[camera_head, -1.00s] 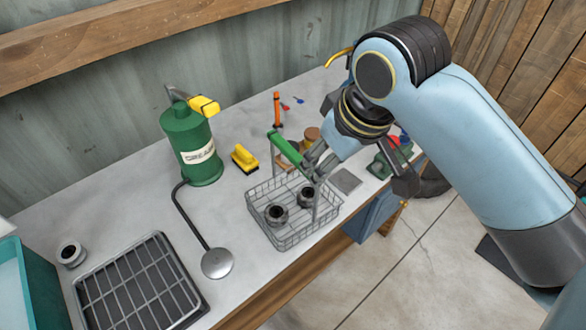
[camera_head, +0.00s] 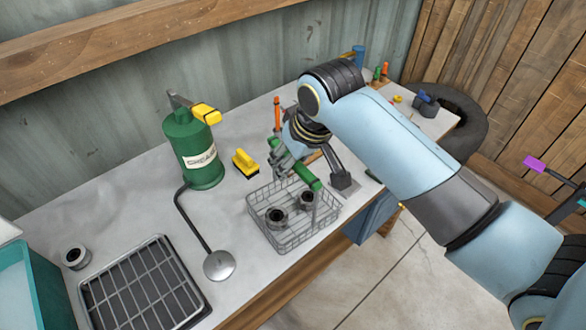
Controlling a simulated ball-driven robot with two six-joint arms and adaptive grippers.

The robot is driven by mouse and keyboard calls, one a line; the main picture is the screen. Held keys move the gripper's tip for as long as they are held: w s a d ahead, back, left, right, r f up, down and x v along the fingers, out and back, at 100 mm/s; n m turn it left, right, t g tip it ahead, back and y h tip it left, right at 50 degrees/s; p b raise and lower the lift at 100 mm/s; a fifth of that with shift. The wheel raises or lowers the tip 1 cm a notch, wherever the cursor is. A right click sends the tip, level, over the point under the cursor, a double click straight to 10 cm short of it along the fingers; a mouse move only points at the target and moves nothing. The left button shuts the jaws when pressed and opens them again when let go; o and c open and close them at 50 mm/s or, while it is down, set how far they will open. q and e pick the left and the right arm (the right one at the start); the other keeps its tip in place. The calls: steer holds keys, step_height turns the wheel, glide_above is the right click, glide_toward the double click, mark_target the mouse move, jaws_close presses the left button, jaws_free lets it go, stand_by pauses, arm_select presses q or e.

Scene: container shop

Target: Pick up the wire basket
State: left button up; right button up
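The wire basket (camera_head: 297,236) stands on the worktop near its front edge. It has a raised green handle (camera_head: 308,178) and holds two dark round fittings (camera_head: 275,217). My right gripper (camera_head: 312,173) is at the handle, coming from behind and above. Its fingers are spread apart, one on the left of the handle and one on the right, and part of the handle is hidden by them. Whether a finger touches the handle, I cannot tell. My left gripper is not in view.
A green grease canister (camera_head: 191,150) with a hose and round metal end (camera_head: 219,265) stands left of the basket. A yellow brush (camera_head: 244,161) lies behind it. A grid tray (camera_head: 142,290) is at front left. An orange-handled tool (camera_head: 277,112) stands behind the gripper.

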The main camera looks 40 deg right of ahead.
steer(key=shift+w+f, duration=0.25)
steer(key=shift+f, duration=0.25)
steer(key=shift+f, duration=0.25)
stand_by(0.3)
